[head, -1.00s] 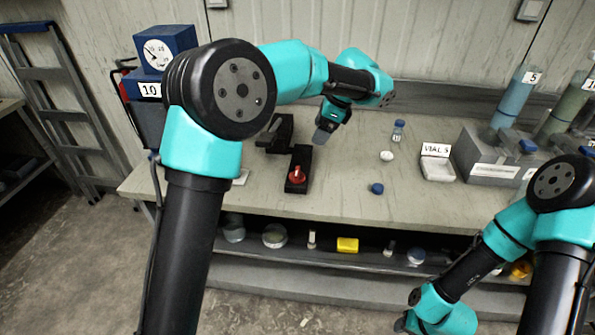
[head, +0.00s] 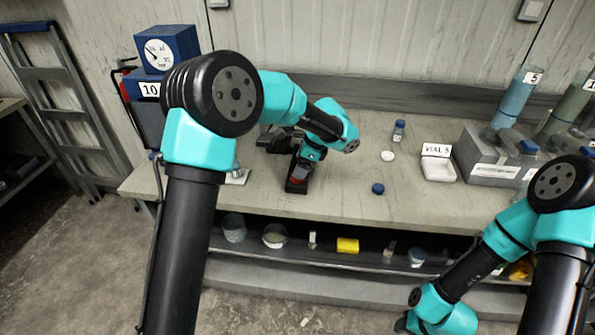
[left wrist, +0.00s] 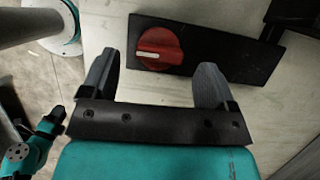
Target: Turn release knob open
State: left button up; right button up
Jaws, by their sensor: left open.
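The release knob (left wrist: 160,48) is a round red knob with a white pointer line, on a black base (left wrist: 233,50), in the left wrist view. The pointer line lies roughly level across that picture. My left gripper (left wrist: 155,78) is open, its two fingers apart, with the knob ahead of the gap and not between the tips as far as I can see. In the head view the left gripper (head: 299,175) is over the black base (head: 296,189) and hides most of the knob. My right arm is at the lower right of the head view; its gripper does not show.
A black fixture (head: 277,140) adjoins the knob base. A blue-capped bottle (head: 399,130), a white cap (head: 387,156), a blue cap (head: 377,188) and a VIAL 5 tray (head: 438,171) stand to the right. The bench front between is clear.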

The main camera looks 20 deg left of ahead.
pick_arm(q)
jog(key=shift+x, duration=1.75)
jog(key=c, duration=0.9)
